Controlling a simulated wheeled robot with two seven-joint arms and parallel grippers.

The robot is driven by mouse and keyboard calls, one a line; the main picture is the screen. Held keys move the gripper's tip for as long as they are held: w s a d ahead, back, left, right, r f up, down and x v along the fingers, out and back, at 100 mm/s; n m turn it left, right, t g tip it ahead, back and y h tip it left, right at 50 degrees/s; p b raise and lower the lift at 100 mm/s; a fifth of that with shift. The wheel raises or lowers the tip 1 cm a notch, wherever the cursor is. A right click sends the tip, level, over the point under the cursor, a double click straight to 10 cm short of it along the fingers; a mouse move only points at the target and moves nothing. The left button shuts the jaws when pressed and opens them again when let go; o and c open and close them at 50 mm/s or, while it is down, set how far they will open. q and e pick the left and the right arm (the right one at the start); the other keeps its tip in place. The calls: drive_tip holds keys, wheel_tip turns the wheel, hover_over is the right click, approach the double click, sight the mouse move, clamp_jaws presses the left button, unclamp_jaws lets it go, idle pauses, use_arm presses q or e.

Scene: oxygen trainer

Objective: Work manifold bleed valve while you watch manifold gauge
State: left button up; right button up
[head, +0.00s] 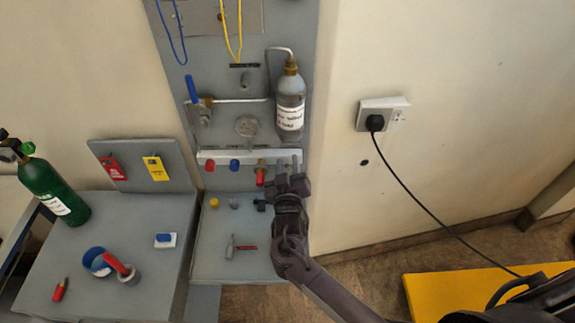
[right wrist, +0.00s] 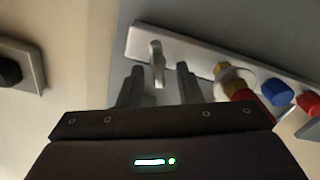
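The grey manifold bar (head: 222,155) is fixed across the upright panel, with colored knobs along it. A small pale metal lever, which looks like the bleed valve (right wrist: 157,62), sits near the bar's end in the right wrist view. My right gripper (right wrist: 158,85) is open, with one finger on each side of this lever; I cannot tell whether either touches it. In the head view the right gripper (head: 288,182) is just below the bar's right end and partly covers it. My left gripper is not in view.
A grey gas bottle (head: 290,105) with a label hangs above the bar's right end. Red (head: 210,165) and blue (head: 234,165) knobs line the bar. A shelf (head: 215,262) with small parts is below. A green cylinder (head: 55,190) stands at left.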

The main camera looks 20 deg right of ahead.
drive_tip(key=b+v, duration=0.1)
drive_tip(key=v, duration=0.6)
drive_tip(key=shift+s+b, duration=0.4)
drive_tip(key=shift+a, duration=0.15)
